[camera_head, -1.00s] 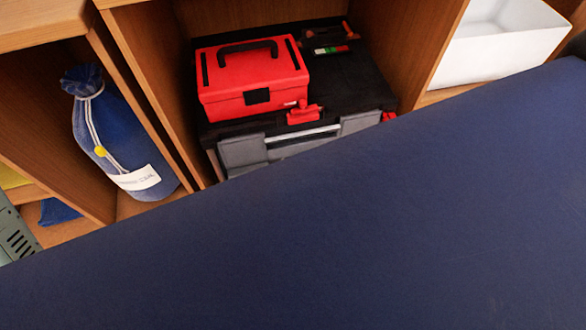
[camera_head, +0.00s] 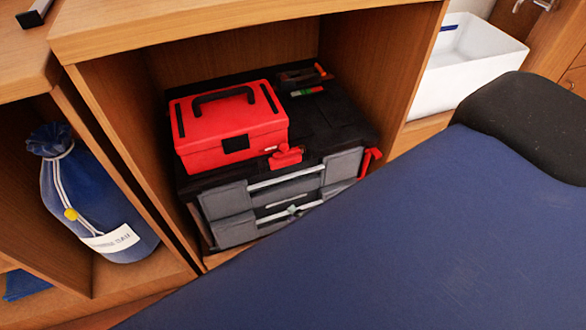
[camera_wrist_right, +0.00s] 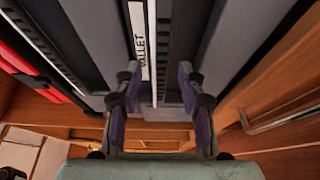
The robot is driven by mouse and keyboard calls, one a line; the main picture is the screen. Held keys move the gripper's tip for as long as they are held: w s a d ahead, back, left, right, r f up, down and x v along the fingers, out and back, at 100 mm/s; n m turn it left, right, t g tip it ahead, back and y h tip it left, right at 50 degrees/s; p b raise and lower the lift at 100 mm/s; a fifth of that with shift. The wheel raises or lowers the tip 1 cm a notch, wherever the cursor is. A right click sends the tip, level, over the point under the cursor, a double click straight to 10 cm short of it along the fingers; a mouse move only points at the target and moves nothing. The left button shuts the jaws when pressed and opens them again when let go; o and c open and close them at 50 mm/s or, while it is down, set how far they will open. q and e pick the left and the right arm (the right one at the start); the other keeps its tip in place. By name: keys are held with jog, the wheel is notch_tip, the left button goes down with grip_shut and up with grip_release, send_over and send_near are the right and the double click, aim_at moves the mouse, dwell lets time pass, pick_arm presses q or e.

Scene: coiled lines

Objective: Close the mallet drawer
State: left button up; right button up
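A black and grey toolbox (camera_head: 336,133) with grey drawer fronts and silver strips stands in an open wooden compartment in the head view. In the right wrist view a white label (camera_wrist_right: 147,45) reading "MALLET" is on the drawer front (camera_wrist_right: 205,60) close ahead. My right gripper (camera_wrist_right: 159,80) has its two fingers apart, with the label between and beyond them. Nothing shows held, and I cannot tell whether the tips touch the front. In the head view only a small pale bit, perhaps that gripper, shows at the lower drawer. How far the drawer stands out is unclear. My left gripper is out of view.
A red case (camera_head: 228,140) sits on the toolbox. A blue drawstring bag (camera_head: 100,205) stands in the left compartment and a white bin (camera_head: 465,75) at the right. Wooden walls (camera_head: 125,130) close in the toolbox. A broad blue surface blocks the lower right of the head view.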

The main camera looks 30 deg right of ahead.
jog(key=shift+w+a, duration=0.15)
jog(key=shift+w, duration=0.4)
jog(key=shift+c, duration=0.2)
grip_shut()
